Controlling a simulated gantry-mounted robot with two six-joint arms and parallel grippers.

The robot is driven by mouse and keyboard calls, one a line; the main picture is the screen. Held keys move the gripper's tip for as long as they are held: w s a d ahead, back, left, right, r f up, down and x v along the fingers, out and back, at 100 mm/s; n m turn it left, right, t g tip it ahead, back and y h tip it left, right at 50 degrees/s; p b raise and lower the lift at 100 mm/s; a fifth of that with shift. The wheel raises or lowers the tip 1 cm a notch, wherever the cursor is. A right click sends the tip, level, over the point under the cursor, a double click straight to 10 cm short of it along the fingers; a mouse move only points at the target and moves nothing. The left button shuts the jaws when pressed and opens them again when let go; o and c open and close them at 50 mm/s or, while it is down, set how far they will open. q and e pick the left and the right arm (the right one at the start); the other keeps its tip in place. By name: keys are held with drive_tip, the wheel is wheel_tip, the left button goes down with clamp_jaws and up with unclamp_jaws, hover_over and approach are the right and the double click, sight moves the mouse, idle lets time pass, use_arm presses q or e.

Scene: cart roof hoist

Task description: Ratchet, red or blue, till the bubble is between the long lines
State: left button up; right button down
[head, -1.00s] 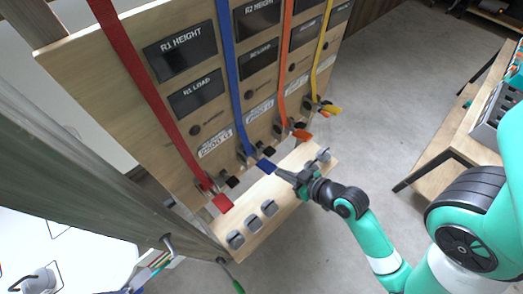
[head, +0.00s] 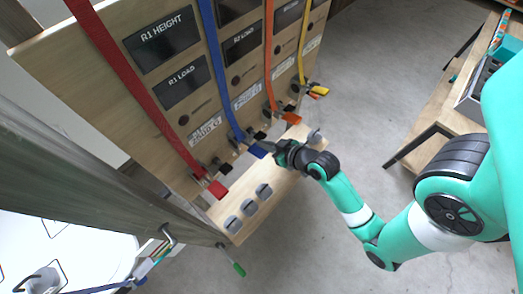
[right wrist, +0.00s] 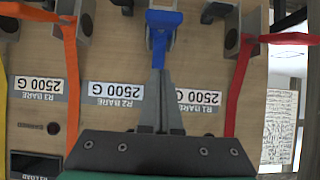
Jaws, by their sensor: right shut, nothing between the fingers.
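The red ratchet (head: 216,188) hangs on a red strap at the near end of the wooden panel. The blue ratchet (head: 257,150) is on the blue strap beside it; its blue handle also shows in the right wrist view (right wrist: 163,22). My right gripper (head: 275,148) is shut and empty, with its fingers at the blue handle. In the right wrist view its fingertips (right wrist: 158,72) overlap the lower end of the blue strap or handle; I cannot tell whether they touch. My left gripper is not in view. No bubble is visible.
Orange (head: 290,117) and yellow (head: 318,90) ratchets are further along the panel (head: 150,110). Several grey blocks sit on the ledge (head: 285,185) below. A wooden bench (head: 440,120) stands at the right. A dark beam (head: 90,190) crosses the lower left. Floor between is clear.

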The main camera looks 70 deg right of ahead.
sight(261, 153)
drive_tip(key=x, duration=0.4)
drive_tip(key=shift+r, duration=0.1)
drive_tip(key=f, duration=0.1)
drive_tip(key=s+f, duration=0.1)
drive_tip(key=shift+s+a+f, duration=0.15)
drive_tip(key=shift+a+f, duration=0.15)
drive_tip(key=shift+f, duration=0.05)
drive_tip(key=shift+s+f, duration=0.15)
drive_tip(key=shift+f, duration=0.35)
